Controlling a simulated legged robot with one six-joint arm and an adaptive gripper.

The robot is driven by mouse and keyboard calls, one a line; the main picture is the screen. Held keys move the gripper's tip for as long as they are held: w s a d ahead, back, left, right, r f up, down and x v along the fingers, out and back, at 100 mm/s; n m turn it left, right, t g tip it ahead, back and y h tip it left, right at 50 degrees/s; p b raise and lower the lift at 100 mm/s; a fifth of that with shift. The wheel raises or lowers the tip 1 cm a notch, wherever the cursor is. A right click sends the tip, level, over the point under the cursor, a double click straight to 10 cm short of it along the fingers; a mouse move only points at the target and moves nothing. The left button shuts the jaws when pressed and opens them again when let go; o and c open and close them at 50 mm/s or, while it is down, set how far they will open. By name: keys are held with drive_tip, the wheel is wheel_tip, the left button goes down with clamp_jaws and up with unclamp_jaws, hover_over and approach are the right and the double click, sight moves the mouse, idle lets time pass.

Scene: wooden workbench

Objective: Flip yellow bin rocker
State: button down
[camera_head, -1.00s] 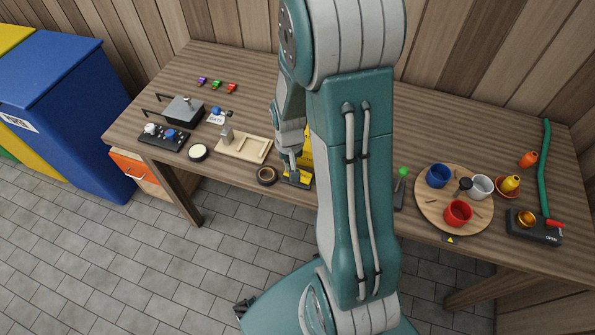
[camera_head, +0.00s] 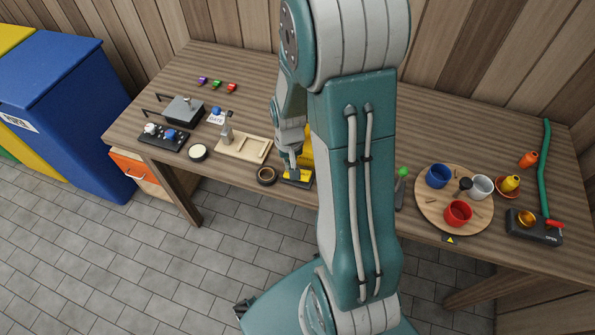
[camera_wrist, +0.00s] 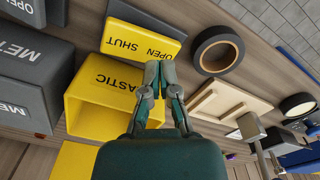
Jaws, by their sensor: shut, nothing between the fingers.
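The yellow bin (camera_wrist: 118,93), lettered "PLASTIC", stands open toward the camera in the wrist view. Its yellow rocker (camera_wrist: 140,38) lies just in front of it, lettered "OPEN" and "SHUT" and set in a dark base. My gripper (camera_wrist: 158,68) is shut and empty, its fingertips at the rocker's bin-side edge near the word "OPEN". I cannot tell whether they touch it or which way the rocker tilts. In the head view my gripper (camera_head: 293,174) is over the rocker (camera_head: 303,182), and my arm hides much of the yellow bin (camera_head: 307,148).
A grey bin (camera_wrist: 30,80) lettered "METAL" stands beside the yellow bin, with its own grey rocker (camera_wrist: 75,18). A tape roll (camera_wrist: 217,50) and a beige board (camera_wrist: 228,100) lie on the other side. A round wooden tray (camera_head: 430,215) with cups is farther right.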

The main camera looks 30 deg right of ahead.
drive_tip(key=shift+r, duration=2.75)
drive_tip(key=shift+a+r, duration=0.15)
drive_tip(key=shift+r, duration=0.15)
drive_tip(key=s+a+r+n+t, duration=0.2)
drive_tip(key=s+a+r, duration=0.3)
drive_tip(key=r, duration=0.5)
drive_tip(key=s+a+r+n+t, duration=0.2)
drive_tip(key=s+a+r, duration=0.3)
drive_tip(key=r, duration=0.5)
drive_tip(key=s+t, duration=0.1)
drive_tip(key=s, duration=0.1)
drive_tip(key=shift+s+a+t, duration=0.3)
drive_tip(key=shift+s, duration=0.05)
